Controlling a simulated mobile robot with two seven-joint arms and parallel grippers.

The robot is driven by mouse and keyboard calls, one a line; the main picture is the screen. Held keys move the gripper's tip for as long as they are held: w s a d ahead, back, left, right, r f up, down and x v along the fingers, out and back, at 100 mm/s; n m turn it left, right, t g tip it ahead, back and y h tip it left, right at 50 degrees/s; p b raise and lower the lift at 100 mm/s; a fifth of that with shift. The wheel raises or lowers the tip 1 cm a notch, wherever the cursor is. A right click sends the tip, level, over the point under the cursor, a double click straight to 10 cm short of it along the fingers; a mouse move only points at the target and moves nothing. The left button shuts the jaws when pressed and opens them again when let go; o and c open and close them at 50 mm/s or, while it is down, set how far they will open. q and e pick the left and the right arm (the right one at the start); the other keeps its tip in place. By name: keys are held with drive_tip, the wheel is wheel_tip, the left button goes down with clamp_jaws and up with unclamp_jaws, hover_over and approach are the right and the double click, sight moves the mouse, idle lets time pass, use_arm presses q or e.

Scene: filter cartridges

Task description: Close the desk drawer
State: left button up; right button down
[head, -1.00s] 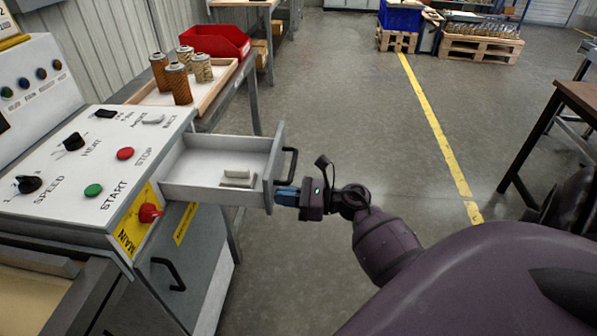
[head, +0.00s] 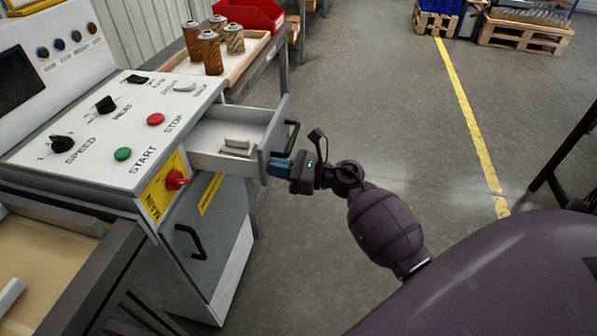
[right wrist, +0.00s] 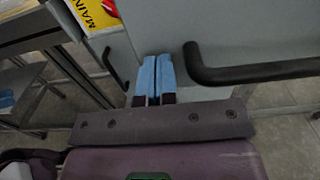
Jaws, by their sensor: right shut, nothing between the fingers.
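The desk drawer (head: 273,140) is a grey box sliding out of the right side of the white control desk (head: 119,139). It stands partly open, with a small white block (head: 236,146) inside. Its black bar handle (head: 291,139) is on the front panel. My right gripper (head: 272,168) is shut and empty, with its blue fingertips at the lower part of the drawer front, below the handle. In the right wrist view the blue fingers (right wrist: 152,77) are side by side against the grey panel, left of the black handle (right wrist: 250,72). My left gripper is not in view.
Below the drawer is a cabinet door with a black handle (head: 190,242). Behind the desk, a tray (head: 241,77) holds several brown cartridges, beside a red bin (head: 257,14). A dark table (head: 570,150) stands at the right. The floor between is clear.

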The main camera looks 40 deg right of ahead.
sight(203, 154)
drive_tip(key=b+x, duration=0.2)
drive_tip(key=x, duration=1.5)
drive_tip(key=shift+w+a+f, duration=0.1)
drive_tip(key=shift+w+a, duration=0.45)
drive_tip(key=shift+w, duration=0.05)
drive_tip(key=shift+r, duration=0.35)
